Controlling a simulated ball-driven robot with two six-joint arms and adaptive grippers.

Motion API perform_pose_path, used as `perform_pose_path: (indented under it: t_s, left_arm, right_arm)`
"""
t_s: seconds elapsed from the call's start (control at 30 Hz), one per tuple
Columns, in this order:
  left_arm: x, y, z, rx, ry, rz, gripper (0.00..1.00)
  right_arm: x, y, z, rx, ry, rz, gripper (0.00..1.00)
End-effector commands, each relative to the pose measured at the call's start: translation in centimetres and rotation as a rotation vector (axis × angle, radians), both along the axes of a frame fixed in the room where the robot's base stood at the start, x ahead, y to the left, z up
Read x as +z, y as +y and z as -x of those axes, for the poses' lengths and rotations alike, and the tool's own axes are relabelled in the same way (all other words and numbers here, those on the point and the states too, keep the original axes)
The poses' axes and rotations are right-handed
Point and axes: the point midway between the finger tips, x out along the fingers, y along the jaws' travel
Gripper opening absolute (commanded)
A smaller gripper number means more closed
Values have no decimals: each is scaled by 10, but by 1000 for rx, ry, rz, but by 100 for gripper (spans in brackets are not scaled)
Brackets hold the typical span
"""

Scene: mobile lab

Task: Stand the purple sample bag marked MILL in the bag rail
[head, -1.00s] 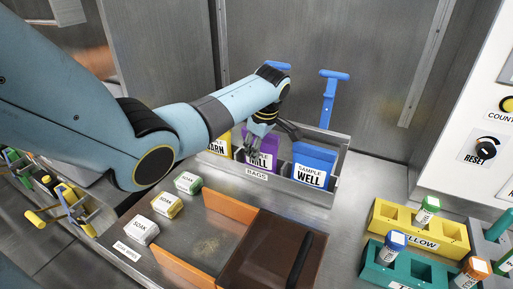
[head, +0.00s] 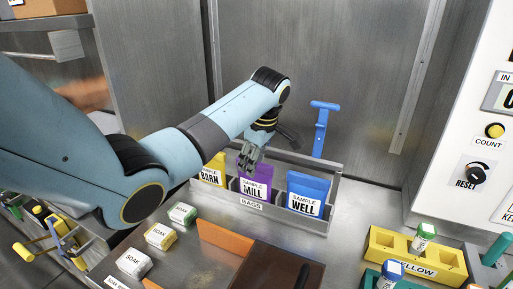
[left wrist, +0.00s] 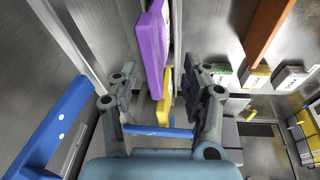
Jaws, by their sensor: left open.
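The purple MILL bag (head: 263,176) stands upright in the metal bag rail (head: 270,207), in the middle slot. The yellow BARN bag (head: 214,172) stands to its left and the blue WELL bag (head: 310,185) to its right. My left gripper (head: 249,160) is open and empty at the top of the purple bag; I cannot tell if it touches. In the left wrist view the purple bag (left wrist: 152,45) lies beyond the open fingers (left wrist: 162,88), apart from them, with the yellow bag (left wrist: 166,92) behind. My right gripper is not in view.
A blue T-handled tool (head: 321,130) stands behind the rail. Several soak blocks (head: 160,236), an orange-edged brown tray (head: 262,272) and a yellow tube rack (head: 420,262) are in front. A control panel (head: 470,130) rises at the right. Bare counter lies right of the rail.

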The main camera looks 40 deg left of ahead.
Motion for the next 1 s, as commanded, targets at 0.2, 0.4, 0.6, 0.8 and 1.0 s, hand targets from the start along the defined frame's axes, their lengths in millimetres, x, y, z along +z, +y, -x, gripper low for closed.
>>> perform_pose_path:
  t_s: [0.2,0.4,0.6,0.8,1.0]
  left_arm:
    - [36,-10,2,0,-1,0,48]
    - [47,-13,3,0,1,0,48]
    - [47,-13,3,0,1,0,48]
    - [47,-13,3,0,1,0,48]
    - [47,-13,3,0,1,0,48]
  right_arm:
    - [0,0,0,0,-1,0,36]
    - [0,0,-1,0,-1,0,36]
    - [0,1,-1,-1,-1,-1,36]
    - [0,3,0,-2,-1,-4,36]
    - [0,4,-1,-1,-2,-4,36]
